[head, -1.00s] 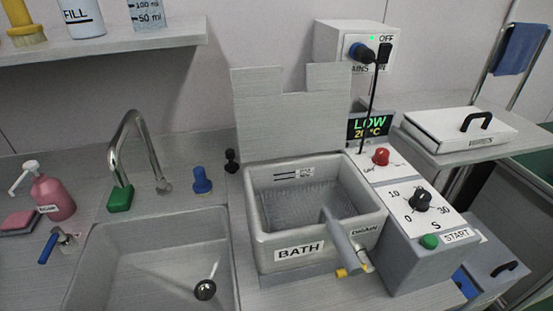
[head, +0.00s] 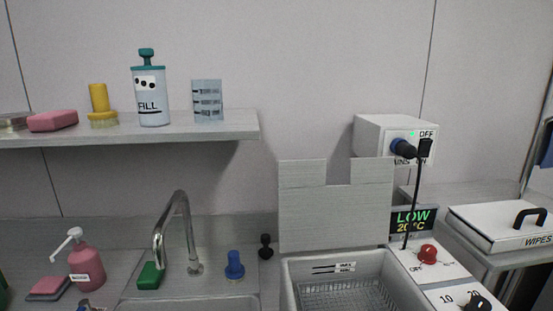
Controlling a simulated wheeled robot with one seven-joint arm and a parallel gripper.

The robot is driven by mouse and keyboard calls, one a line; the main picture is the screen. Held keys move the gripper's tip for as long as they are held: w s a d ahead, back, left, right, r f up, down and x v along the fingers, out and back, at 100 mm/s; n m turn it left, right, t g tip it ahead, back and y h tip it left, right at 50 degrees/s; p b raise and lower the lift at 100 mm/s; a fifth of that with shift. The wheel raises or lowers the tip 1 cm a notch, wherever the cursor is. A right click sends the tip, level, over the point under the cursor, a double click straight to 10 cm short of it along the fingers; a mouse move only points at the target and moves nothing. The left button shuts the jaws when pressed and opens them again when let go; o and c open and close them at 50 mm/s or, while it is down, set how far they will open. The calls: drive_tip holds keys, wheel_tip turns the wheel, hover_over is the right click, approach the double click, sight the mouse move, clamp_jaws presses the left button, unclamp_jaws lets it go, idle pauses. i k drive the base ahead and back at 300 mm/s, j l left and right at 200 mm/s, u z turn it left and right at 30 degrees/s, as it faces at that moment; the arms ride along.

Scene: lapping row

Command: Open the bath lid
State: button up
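The bath (head: 290,293) is a grey open-topped basin at the bottom centre-right, cut off by the lower edge of the head view. A wire basket or mesh (head: 352,294) shows inside it. A grey notched panel (head: 335,215) stands upright behind the bath; it looks like a lid, but I cannot tell whether it is hinged to the bath. No cover lies over the bath opening. My gripper is not in view.
A control box (head: 432,262) with a red knob (head: 428,254) adjoins the bath's right. A tap (head: 183,225) and blue plug (head: 234,265) stand left. A shelf (head: 230,128) hangs above. A cable runs from the mains box (head: 375,135). A white wipes box (head: 490,228) sits right.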

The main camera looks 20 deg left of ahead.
sight(313, 215)
drive_tip(key=i+l+u, duration=0.1)
drive_tip(key=l+u, duration=0.15)
drive_tip(key=u, duration=0.2)
drive_tip(key=l+u, duration=0.3)
drive_tip(key=u, duration=0.15)
